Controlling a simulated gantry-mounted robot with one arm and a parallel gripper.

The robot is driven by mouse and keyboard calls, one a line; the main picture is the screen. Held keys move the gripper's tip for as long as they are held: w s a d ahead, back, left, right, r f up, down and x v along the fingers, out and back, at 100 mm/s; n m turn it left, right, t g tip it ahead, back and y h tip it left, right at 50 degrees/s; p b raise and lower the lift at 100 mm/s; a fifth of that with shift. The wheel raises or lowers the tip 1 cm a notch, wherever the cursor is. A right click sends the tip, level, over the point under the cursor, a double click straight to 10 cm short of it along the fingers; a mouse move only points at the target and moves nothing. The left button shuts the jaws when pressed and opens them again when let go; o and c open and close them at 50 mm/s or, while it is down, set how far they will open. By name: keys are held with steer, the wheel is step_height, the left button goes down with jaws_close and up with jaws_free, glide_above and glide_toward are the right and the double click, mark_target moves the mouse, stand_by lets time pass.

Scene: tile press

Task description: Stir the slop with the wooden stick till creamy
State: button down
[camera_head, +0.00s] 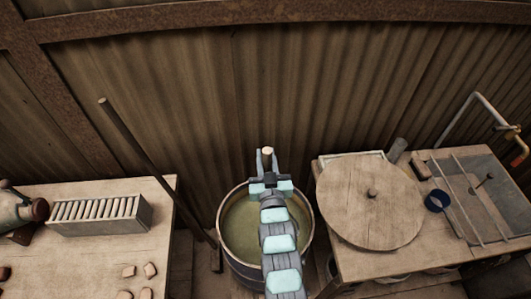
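A round metal tub (223,215) stands on the floor between two tables, with murky greenish-brown slop (240,222) inside. My gripper (267,158) is over the tub's back rim, its fingers pointing toward the wall. It is shut on the wooden stick (267,150), whose pale round top end shows between the fingertips. The rest of the stick is hidden behind my gripper, so I cannot tell whether it dips in the slop. My arm covers the right middle of the tub. The visible slop looks fairly even; its thickness cannot be told.
A dark pole (145,160) leans at the wall left of the tub. The left table (90,240) bears a slotted rack (102,215) and several small clay pieces. A bent pipe (470,112) rises at right.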

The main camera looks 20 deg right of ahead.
step_height(320, 180, down, 18)
steer(key=b, duration=0.6)
steer(key=shift+b, duration=0.3)
steer(key=shift+w+r, duration=0.1)
steer(key=shift+w, duration=0.1)
